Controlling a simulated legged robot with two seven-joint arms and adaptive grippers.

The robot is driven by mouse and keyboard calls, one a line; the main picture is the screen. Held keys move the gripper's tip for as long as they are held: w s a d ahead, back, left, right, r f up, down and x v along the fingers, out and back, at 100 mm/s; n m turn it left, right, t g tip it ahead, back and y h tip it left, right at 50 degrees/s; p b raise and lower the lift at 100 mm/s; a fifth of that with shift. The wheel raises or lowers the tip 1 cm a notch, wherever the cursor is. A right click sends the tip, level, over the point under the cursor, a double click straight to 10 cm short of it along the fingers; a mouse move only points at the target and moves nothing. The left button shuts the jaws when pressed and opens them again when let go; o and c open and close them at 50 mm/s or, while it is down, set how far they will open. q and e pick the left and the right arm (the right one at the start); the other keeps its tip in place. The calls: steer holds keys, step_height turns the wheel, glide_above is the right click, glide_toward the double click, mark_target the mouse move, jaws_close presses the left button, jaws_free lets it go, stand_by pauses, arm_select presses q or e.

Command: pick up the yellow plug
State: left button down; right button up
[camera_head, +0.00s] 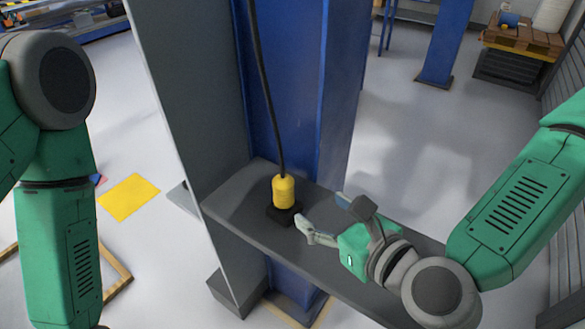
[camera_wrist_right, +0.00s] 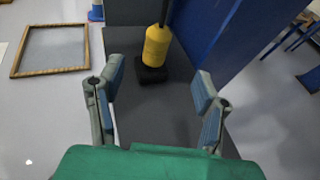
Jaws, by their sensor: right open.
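The yellow plug (camera_head: 284,191) stands upright on a small black base on a dark grey shelf (camera_head: 335,246). A black cable runs up from its top. In the right wrist view the plug (camera_wrist_right: 157,46) is ahead of my fingers, a little above the middle of the gap between them. My right gripper (camera_head: 325,216) is open and empty, just right of the plug and apart from it. It also shows in the right wrist view (camera_wrist_right: 158,95), with its two fingers spread. My left arm hangs at the left edge of the head view, but its gripper is out of view.
A blue column (camera_head: 338,90) rises behind the shelf, and a tall grey panel (camera_head: 190,90) stands left of the plug. A yellow sheet (camera_head: 129,197) and a wooden frame (camera_wrist_right: 50,48) lie on the floor at left.

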mark_target(289, 189)
steer(key=b+x, duration=0.1)
steer(key=x, duration=0.7)
steer(key=shift+s+a+r, duration=0.1)
steer(key=shift+a+r, duration=0.1)
steer(key=shift+w+f, duration=0.15)
steer(key=shift+w, duration=0.15)
steer(key=x, duration=0.1)
steer(key=p+x, duration=0.1)
steer(key=x, duration=0.2)
steer(key=shift+w+f, duration=0.15)
steer(key=shift+f, duration=0.2)
steer(key=shift+w+a, duration=0.2)
steer(key=shift+a, duration=0.1)
steer(key=shift+a+f, duration=0.1)
steer(key=shift+a, duration=0.1)
steer(key=shift+s+d, duration=0.1)
steer(key=shift+d, duration=0.05)
steer(key=c, duration=1)
arm_select(q)
steer(key=shift+s+a, duration=0.25)
steer(key=shift+a, duration=0.05)
arm_select(e)
steer(key=shift+d, duration=0.15)
jaws_close()
